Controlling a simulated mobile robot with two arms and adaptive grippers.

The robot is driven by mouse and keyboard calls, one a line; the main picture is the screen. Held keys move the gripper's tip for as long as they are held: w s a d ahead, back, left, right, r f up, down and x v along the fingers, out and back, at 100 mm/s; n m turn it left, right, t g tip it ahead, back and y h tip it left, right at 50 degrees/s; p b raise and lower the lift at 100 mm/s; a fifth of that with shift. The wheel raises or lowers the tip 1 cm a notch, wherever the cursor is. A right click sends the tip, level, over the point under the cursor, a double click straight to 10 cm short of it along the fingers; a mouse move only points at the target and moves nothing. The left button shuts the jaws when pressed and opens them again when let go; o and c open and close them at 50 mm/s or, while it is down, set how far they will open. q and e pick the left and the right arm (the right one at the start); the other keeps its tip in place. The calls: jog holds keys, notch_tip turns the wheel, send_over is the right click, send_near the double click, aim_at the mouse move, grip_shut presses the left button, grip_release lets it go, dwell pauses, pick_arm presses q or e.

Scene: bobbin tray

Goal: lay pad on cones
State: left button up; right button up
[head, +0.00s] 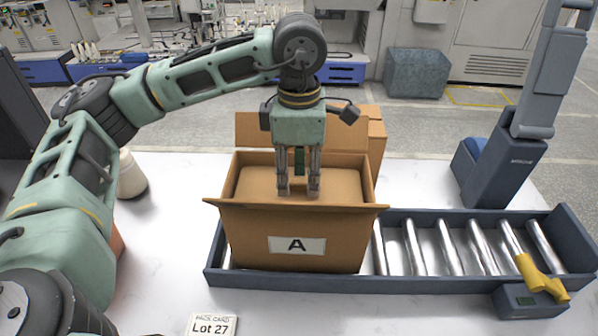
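An open cardboard box (250,226) marked A stands on the left part of a roller conveyor. A flat brown cardboard surface, which looks like the pad (340,186), lies inside the box a little below its rim. My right gripper is not in view.
The box flaps stand outward at front and back. Bare conveyor rollers (445,250) run to the right, with a yellow handle (538,278) at the front. A dark blue post (505,165) stands behind.

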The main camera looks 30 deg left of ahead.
pick_arm(q)
notch_tip(320, 180, up, 12)
dwell(0.6)
dwell(0.5)
